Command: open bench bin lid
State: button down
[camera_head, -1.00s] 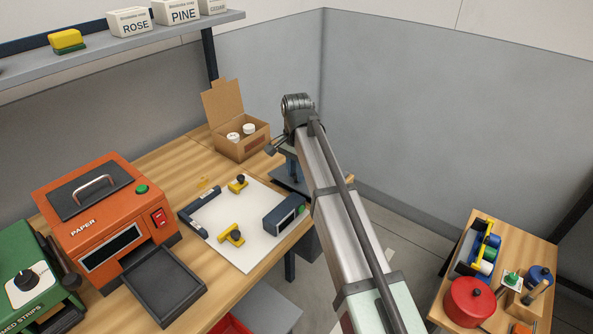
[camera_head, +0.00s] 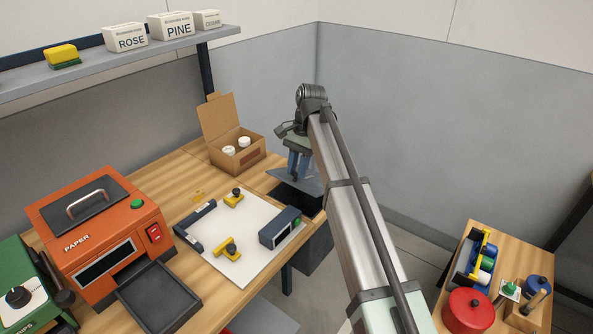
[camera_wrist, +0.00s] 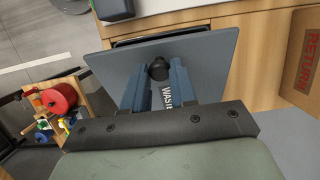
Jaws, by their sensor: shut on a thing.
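The bench bin's lid is a blue-grey plate (camera_head: 311,187) at the right edge of the workbench. In the wrist view the lid (camera_wrist: 210,60) carries a round black knob (camera_wrist: 158,69) and white "WASTE" lettering, partly covered by a finger. My gripper (camera_head: 298,166) points down at the lid; in the wrist view its blue fingers (camera_wrist: 161,77) are shut on the knob from both sides. The lid sits raised over the dark bin (camera_head: 315,250), and a black gap shows under its edge. Most of the bin's inside is hidden.
An open cardboard box (camera_head: 236,154) with white jars stands behind the lid. A white board (camera_head: 235,255) with yellow-handled tools lies to the left. A grey wall (camera_head: 450,150) is behind my arm. A side table (camera_head: 492,247) with a red pot (camera_head: 468,311) stands right.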

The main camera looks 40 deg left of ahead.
jog(key=c, duration=0.9)
grip_release()
jog(key=shift+w+r, duration=0.15)
jog(key=shift+r, duration=0.35)
jog(key=v, duration=0.2)
jog(key=shift+w+a+r, duration=0.1)
jog(key=shift+r, duration=0.15)
jog(key=w, duration=1.1)
jog(key=shift+w+f, duration=0.25)
jog(key=shift+w, duration=0.1)
